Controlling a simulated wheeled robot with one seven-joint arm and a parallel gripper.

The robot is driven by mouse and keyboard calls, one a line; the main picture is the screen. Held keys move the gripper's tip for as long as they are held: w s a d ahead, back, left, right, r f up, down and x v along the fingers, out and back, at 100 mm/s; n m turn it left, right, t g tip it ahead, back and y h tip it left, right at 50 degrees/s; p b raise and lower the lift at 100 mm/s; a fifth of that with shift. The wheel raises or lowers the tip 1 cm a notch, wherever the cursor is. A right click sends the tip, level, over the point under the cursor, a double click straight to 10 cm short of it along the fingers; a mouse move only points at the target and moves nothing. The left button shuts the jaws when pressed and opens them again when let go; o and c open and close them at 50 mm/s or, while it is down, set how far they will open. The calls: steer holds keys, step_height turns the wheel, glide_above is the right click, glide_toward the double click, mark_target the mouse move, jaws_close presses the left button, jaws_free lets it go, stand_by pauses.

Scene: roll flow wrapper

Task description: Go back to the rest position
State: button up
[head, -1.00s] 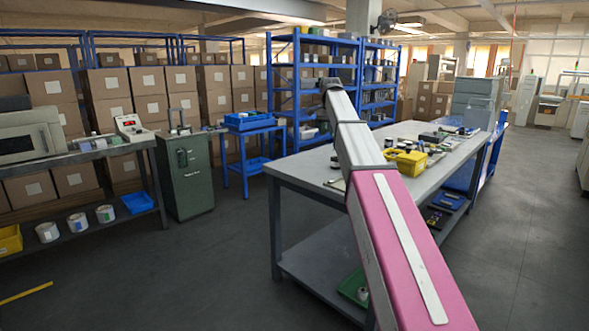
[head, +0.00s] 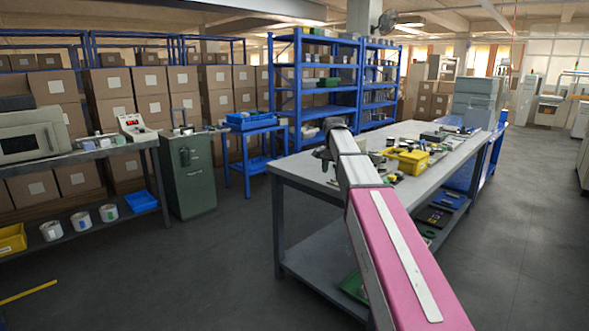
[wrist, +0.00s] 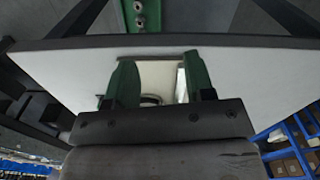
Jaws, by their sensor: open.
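My arm, grey and pink, reaches forward in the head view over the near left end of the long workbench (head: 300,172). The dark wrist end, with my gripper (head: 322,158), is small there and its fingers are hard to make out. In the wrist view my gripper (wrist: 160,82) shows two green fingers set apart, open. A pale surface with a dark edge lies beyond them. Between the fingers shows a cream patch with a dark rounded shape, which I cannot identify. Nothing is visibly clamped.
A yellow bin (head: 407,160) and several small items stand on the workbench. A green cabinet (head: 186,175), a blue cart (head: 250,150) and a side bench (head: 80,155) are at left. Blue shelves (head: 318,85) stand behind. Open floor (head: 515,220) lies at right and between the benches.

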steer(key=s+d+f+n, duration=0.2)
steer(key=s+f+n, duration=0.1)
steer(key=s+f, duration=1.2)
steer(key=s+d+f+n, duration=0.2)
steer(key=s+f+n, duration=0.2)
steer(key=s+f, duration=1.1)
step_height(320, 180, down, 3)
steer(key=shift+s+f, duration=0.15)
steer(key=shift+s, duration=0.25)
